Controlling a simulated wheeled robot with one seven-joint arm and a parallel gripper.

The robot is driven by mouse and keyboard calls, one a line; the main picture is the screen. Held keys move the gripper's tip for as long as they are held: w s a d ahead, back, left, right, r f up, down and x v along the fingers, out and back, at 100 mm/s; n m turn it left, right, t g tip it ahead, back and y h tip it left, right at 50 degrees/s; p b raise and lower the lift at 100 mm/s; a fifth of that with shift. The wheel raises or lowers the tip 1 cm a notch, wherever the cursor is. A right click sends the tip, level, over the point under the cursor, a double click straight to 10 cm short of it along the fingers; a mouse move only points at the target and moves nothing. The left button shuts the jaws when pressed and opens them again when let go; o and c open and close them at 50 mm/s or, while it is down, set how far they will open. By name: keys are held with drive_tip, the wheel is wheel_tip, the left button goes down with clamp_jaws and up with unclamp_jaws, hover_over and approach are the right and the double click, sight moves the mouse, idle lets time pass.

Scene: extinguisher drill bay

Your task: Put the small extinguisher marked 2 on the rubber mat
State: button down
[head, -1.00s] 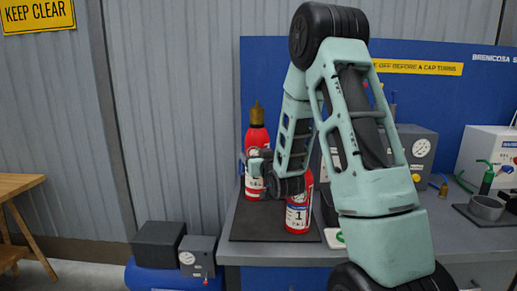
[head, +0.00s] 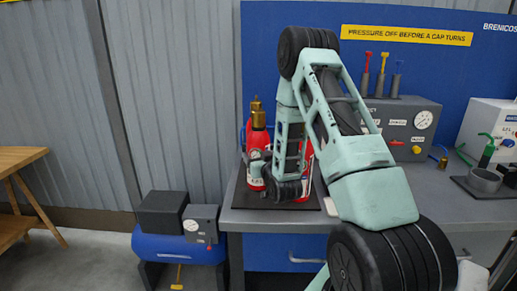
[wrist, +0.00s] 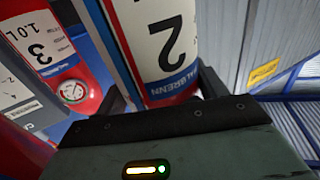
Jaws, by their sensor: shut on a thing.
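In the wrist view the red extinguisher marked 2 (wrist: 160,45) stands between the jaws of my gripper (wrist: 165,92), which is shut on it. The extinguisher marked 3 (wrist: 72,92), with a round gauge, is just to its left. In the head view my gripper (head: 262,168) is low over the bench's left end, beside red extinguishers with brass tops (head: 258,119). Their numbers are not readable there. The black mat (head: 246,201) lies under them. I cannot tell whether the base of extinguisher 2 touches it. Another red extinguisher (head: 308,158) is mostly hidden behind my arm.
The grey bench (head: 440,205) continues right, with a gauge box (head: 402,122) behind my arm and a white unit (head: 492,135) further right. A blue panel stands behind. A blue compressor (head: 178,243) is on the floor at left.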

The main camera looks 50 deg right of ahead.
drive_tip(key=shift+f, duration=0.2)
idle(0.3)
drive_tip(key=shift+c, duration=2.2)
unclamp_jaws()
drive_tip(key=shift+f, duration=0.15)
drive_tip(key=shift+s+a, duration=0.15)
drive_tip(key=shift+s, duration=0.2)
drive_tip(key=p+v, duration=0.6)
drive_tip(key=v, duration=0.5)
drive_tip(key=shift+s, duration=0.15)
